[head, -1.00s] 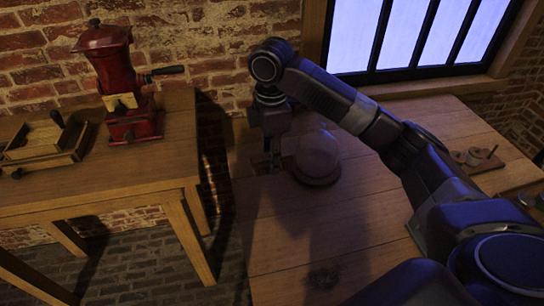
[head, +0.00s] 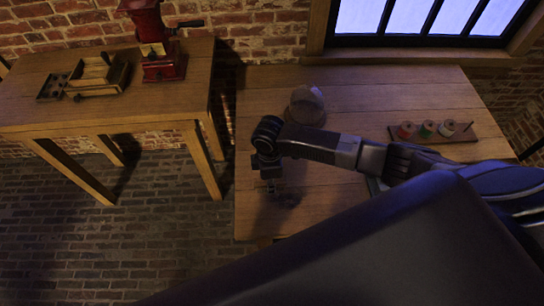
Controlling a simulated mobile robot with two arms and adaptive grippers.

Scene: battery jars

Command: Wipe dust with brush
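My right arm comes in from the right. Its gripper (head: 269,187) points down over the left part of the wooden table (head: 410,90), close to the table's left edge. A dark, smudged dust patch (head: 287,201) lies on the tabletop just right of the fingertips. The fingers are small and dim, so I cannot tell whether they are open or shut, or touch the table. I cannot make out a brush; one in the gripper could be hidden in the shadow. My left gripper is not in view.
A glass dome (head: 306,105) stands behind the arm. A wooden rack with coloured spools (head: 427,129) is at the right. A side table (head: 30,112) at the left bears a red grinder (head: 160,62) and a wooden tray (head: 122,77). A floor gap separates the tables.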

